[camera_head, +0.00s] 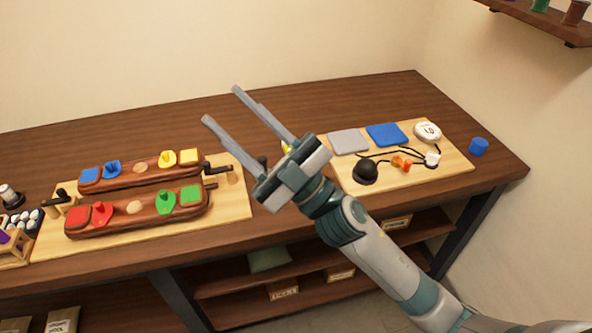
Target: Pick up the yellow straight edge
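My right gripper (221,104) is open and empty, raised above the middle of the table with its two long grey fingers pointing up and left. A small bit of something yellow (286,147) shows just behind the gripper's body; most of it is hidden, and I cannot tell whether it is the straight edge. No other thing in view is clearly a yellow straight edge. My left gripper is not in view.
Left on the table (330,103), a light board (236,200) bears two dark wooden pieces with coloured blocks. On the right, another board (455,175) carries a grey pad (348,141), a blue pad (387,134), a white dial and a black knob. A blue cylinder (478,146) stands beside it.

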